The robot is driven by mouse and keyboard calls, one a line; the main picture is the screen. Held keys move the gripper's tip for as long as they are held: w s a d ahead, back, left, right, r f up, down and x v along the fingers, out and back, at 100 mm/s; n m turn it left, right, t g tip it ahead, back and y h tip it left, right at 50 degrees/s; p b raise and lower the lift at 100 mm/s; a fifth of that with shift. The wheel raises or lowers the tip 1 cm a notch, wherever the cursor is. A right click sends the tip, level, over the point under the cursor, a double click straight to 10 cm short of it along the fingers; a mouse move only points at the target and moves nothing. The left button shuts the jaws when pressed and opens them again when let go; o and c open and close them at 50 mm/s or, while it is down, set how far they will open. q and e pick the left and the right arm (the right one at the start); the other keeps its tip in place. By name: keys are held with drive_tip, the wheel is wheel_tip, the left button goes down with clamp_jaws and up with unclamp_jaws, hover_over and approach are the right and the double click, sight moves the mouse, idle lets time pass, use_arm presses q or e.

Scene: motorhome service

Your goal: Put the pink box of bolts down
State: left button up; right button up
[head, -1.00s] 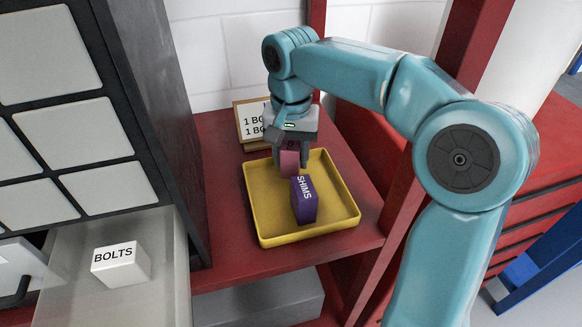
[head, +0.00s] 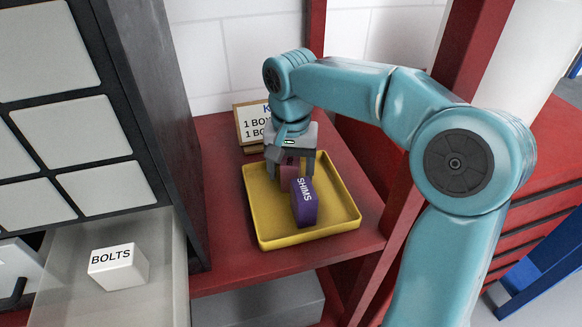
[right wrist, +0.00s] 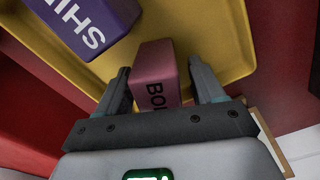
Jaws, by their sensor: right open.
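The pink box of bolts (head: 289,172) is in the yellow tray (head: 262,221), near its back side, partly hidden by my right gripper in the head view. In the right wrist view the pink box (right wrist: 156,72) shows part of its label. My right gripper (head: 289,172) is over it, open, with one finger on each side and a gap visible beside the box in the wrist view (right wrist: 160,85). A purple box marked SHIMS (head: 304,204) stands in the tray just in front of the pink box. My left gripper is not in view.
The tray stands on a red shelf (head: 221,176). A sign (head: 251,124) stands behind it. A white box marked BOLTS (head: 118,265) lies in an open drawer (head: 80,290) at the left. A red post (head: 385,245) rises right of the shelf.

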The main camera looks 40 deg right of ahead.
wheel_tip(320, 180, up, 12)
drive_tip(key=p, duration=0.2)
drive_tip(key=shift+p, duration=0.4)
drive_tip(key=shift+r, duration=0.2)
drive_tip(key=shift+s+f, duration=0.1)
